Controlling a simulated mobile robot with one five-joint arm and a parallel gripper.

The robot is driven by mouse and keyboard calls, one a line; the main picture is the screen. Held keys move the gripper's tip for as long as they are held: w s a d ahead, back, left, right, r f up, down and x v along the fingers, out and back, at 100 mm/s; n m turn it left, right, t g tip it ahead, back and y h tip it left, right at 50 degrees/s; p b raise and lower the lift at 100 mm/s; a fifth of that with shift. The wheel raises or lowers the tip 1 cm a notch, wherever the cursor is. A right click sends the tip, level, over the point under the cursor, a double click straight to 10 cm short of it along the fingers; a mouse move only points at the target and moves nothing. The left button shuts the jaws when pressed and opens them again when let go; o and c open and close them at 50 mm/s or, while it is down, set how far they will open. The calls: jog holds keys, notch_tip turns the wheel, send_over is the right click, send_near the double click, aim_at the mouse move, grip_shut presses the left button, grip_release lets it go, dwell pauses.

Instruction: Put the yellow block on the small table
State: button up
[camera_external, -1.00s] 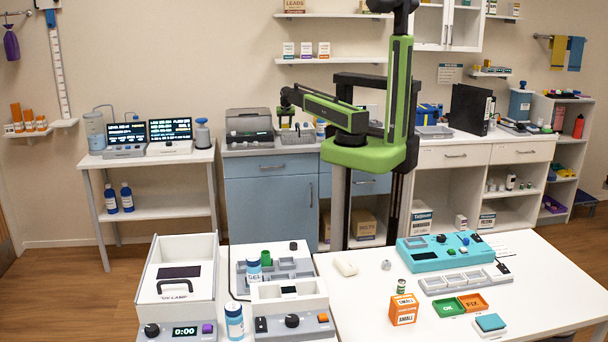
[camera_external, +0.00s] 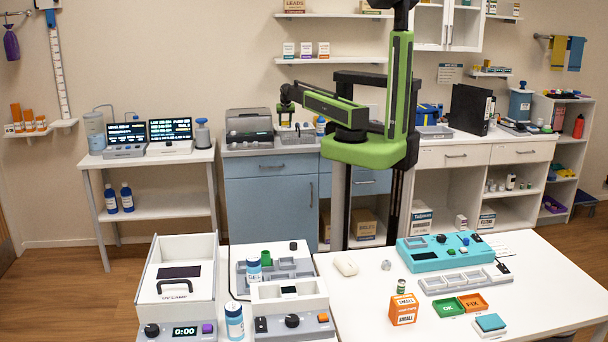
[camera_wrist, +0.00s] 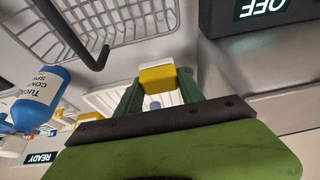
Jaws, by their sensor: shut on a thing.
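The yellow block (camera_wrist: 157,78) sits between the two green fingers of my gripper (camera_wrist: 157,88) in the wrist view. The fingers are shut on its sides, and a white patch shows at its far edge. In the external view my gripper (camera_external: 286,118) hangs at the left end of my arm, above the back counter; the block is too small to make out clearly there. A narrow white table (camera_external: 150,158) with two screens stands left of the counter. I cannot tell if it is the small table of the task.
In the wrist view a wire basket (camera_wrist: 100,25), a white ribbed tray (camera_wrist: 108,97), a blue bottle (camera_wrist: 42,95) and a dark box marked OFF (camera_wrist: 255,15) lie close around the gripper. A grey device (camera_external: 249,125) stands on the counter to its left.

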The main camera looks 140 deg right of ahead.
jog(key=shift+f+b, duration=2.9)
jog(key=shift+f, duration=0.7)
jog(key=o, duration=1.3)
jog(key=shift+r, duration=0.15)
jog(key=shift+o, duration=0.2)
jog(key=shift+r, duration=0.1)
jog(key=p+v, duration=1.1)
jog(key=v, duration=0.1)
jog(key=shift+p, duration=0.3)
